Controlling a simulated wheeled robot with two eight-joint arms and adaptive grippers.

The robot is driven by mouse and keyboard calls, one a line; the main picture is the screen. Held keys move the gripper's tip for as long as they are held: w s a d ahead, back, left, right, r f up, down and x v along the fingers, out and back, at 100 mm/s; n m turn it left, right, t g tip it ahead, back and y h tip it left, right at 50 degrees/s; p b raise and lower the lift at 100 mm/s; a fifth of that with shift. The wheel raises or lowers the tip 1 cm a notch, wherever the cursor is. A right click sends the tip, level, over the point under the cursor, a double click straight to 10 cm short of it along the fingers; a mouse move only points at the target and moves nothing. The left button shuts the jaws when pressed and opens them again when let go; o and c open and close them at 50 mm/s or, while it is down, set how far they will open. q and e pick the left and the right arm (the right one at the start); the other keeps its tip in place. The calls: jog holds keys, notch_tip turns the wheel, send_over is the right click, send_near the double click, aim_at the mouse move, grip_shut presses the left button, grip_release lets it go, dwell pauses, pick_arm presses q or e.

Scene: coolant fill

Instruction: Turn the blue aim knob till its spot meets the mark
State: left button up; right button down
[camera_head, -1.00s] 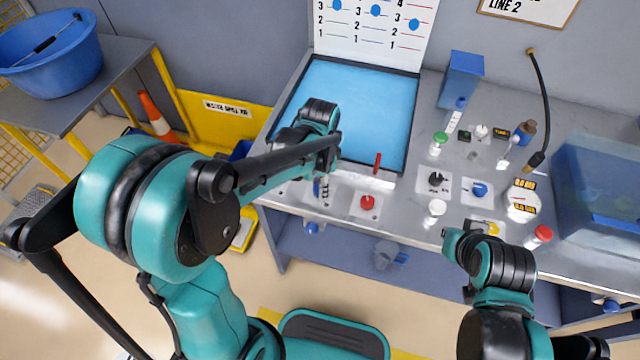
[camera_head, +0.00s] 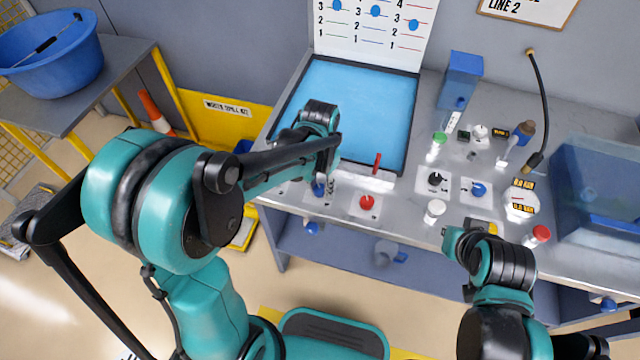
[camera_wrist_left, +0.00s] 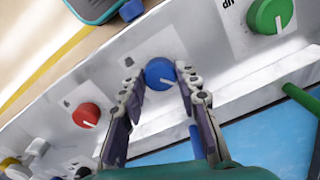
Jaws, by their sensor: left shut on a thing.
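The blue aim knob (camera_wrist_left: 160,73) sits on a white plate on the sloped panel, with a short white line on its lower edge. My left gripper (camera_wrist_left: 154,78) has one finger on each side of it and is shut on it. In the head view the knob (camera_head: 318,188) shows partly, beside the left gripper (camera_head: 326,186) and below my left wrist. I cannot make out the mark clearly; a small grey symbol is on the plate. My right gripper (camera_head: 456,240) is over the bench front at the right, its fingers hidden.
A red knob (camera_wrist_left: 87,115) and a green knob (camera_wrist_left: 269,15) flank the blue one. A red lever (camera_head: 377,162) stands by the blue pool (camera_head: 350,110).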

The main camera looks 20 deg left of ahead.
aim_at(320, 188)
dwell(0.4)
pick_arm(q)
jog(key=o, duration=1.2)
jog(key=shift+c, duration=0.2)
notch_tip(320, 188, up, 12)
